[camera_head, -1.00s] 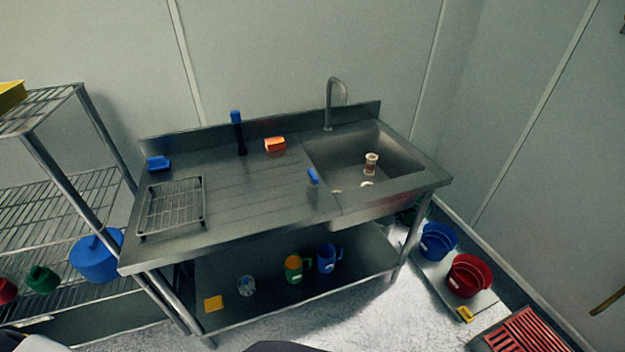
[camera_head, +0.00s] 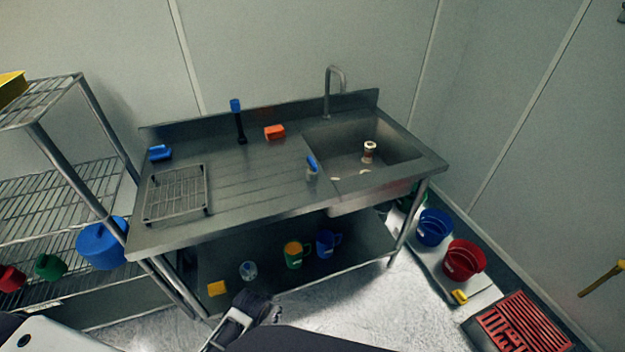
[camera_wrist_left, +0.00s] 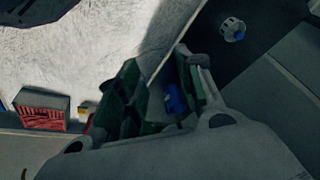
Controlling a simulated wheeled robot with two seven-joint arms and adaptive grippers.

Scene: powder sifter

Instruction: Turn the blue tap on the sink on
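The blue tap handle (camera_head: 312,162) sits on a short grey base at the front left of the sink (camera_head: 345,176) in the head view. The curved grey spout (camera_head: 333,85) rises from the back edge of the sink. My left gripper (camera_head: 262,308) is low at the bottom of the head view, in front of the table and well below the tap, not touching it. In the left wrist view its two fingers stand apart (camera_wrist_left: 158,85), with a blue thing seen beyond them. The tap is not clearly seen in that view. My right gripper is not in view.
A wire rack (camera_head: 176,194) and an orange item (camera_head: 274,132) are on the steel worktop (camera_head: 245,180). Several cups and jugs stand on the lower shelf (camera_head: 340,262). Blue (camera_head: 434,228) and red (camera_head: 463,261) buckets stand right of the table. Metal shelving (camera_head: 60,200) is at the left.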

